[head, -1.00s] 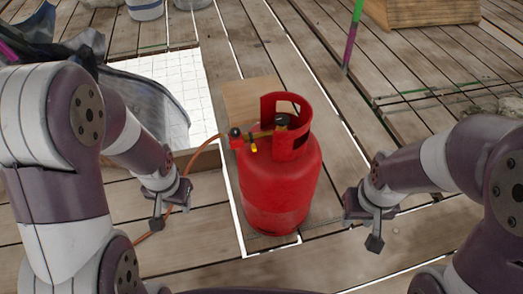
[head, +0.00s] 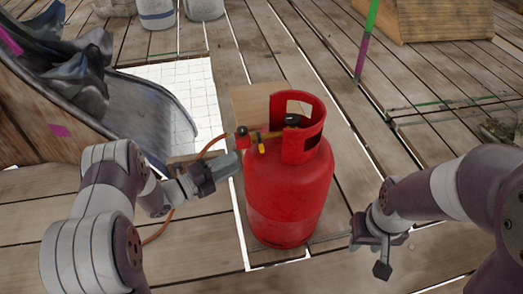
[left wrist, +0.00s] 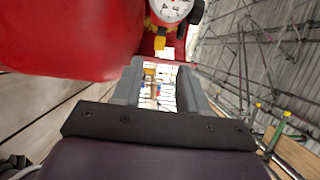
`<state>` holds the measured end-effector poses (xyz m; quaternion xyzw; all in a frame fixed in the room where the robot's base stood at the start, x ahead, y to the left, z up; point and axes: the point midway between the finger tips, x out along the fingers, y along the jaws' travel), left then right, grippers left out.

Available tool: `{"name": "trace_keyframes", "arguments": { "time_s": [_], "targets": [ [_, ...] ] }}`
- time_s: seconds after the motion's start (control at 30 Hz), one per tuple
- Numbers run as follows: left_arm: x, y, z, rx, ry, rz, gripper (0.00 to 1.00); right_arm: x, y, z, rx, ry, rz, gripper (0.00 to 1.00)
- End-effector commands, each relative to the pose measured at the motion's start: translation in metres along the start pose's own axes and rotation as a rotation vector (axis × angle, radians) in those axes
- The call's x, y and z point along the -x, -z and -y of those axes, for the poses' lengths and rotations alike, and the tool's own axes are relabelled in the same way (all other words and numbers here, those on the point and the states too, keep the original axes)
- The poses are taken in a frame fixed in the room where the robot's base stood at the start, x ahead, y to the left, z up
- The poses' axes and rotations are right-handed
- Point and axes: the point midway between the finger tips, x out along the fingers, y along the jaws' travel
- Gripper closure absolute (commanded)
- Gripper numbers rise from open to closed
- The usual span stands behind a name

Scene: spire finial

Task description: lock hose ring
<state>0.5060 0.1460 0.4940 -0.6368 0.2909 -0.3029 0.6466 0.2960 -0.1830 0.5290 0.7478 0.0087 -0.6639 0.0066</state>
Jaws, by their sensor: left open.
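A red gas cylinder (head: 288,195) stands upright in the middle of the head view and fills the upper left of the left wrist view (left wrist: 70,35). At its valve sits a regulator with a red part (head: 242,138) and a yellow part (head: 262,149). The left wrist view shows its round white gauge (left wrist: 172,9) and a yellow piece (left wrist: 160,40). An orange hose (head: 208,146) runs from it down to the left. I cannot make out the hose ring clearly. My left gripper (head: 230,166) is open and empty, just left of the cylinder, below the regulator. My right gripper (head: 372,252) is open and empty, right of the cylinder.
A cardboard-coloured block (head: 250,103) stands behind the cylinder. A curved, dark-lined wooden structure (head: 70,120) is at the left. A white tiled panel (head: 180,85) lies behind. A green and purple pole (head: 366,38) stands at the back right. Plank floor between cylinder and right arm is clear.

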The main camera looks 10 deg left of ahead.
Motion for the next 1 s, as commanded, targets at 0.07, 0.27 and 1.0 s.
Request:
{"name": "trace_keyframes", "arguments": {
  "time_s": [0.07, 0.27, 1.0],
  "targets": [
    [-0.019, 0.001, -0.006, -0.003, 0.001, -0.006, 0.57, -0.014, -0.002, 0.000, 0.000, 0.000, 0.000, 0.62],
    [-0.071, 0.001, -0.006, -0.001, 0.001, -0.004, 0.57, -0.036, -0.004, 0.000, 0.000, 0.000, 0.000, 0.62],
    [-0.111, -0.001, -0.001, 0.004, -0.002, 0.003, 1.00, -0.048, -0.006, 0.000, 0.000, 0.000, 0.000, 0.62]
  ]
}}
